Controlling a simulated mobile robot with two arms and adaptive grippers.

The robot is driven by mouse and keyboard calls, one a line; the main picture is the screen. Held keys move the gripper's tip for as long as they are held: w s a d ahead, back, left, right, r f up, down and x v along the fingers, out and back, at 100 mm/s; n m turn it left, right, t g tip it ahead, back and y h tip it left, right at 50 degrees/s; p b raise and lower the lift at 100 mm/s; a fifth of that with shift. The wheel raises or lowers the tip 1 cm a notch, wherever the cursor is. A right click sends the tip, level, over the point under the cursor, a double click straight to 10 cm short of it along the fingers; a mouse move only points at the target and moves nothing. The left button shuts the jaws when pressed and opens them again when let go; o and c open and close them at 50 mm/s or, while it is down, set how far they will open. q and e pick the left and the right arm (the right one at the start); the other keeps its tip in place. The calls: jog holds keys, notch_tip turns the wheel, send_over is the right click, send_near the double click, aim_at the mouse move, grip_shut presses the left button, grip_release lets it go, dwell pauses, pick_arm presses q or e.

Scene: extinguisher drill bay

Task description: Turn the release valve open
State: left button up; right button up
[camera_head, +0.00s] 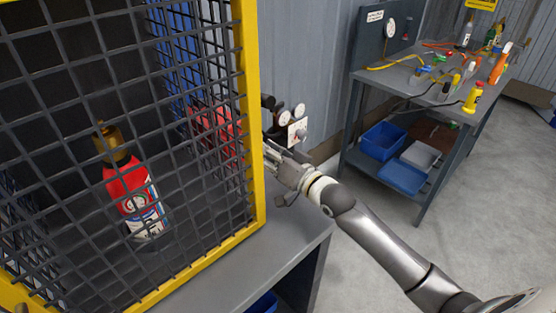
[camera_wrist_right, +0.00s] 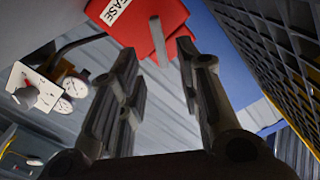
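A red housing (camera_wrist_right: 145,22) with white lettering ending in "ASE" is at the top of the right wrist view. A flat grey lever (camera_wrist_right: 158,42) stands out from it, with a red part beside it. I take this to be the release valve. My right gripper (camera_wrist_right: 156,52) is open, and the lever shows between its fingertips; I see no clear contact. In the head view a red part (camera_head: 215,130) shows behind the mesh, and my right gripper (camera_head: 280,165) is just right of the yellow post. My left gripper is out of view.
A black mesh cage with a yellow frame (camera_head: 247,110) holds a red extinguisher (camera_head: 128,185) on the left. Gauges (camera_head: 298,110) and a white plate with a knob (camera_wrist_right: 27,97) are close to the right gripper. A tool bench (camera_head: 440,80) stands at the back right.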

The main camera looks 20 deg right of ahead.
jog(key=shift+v, duration=2.5)
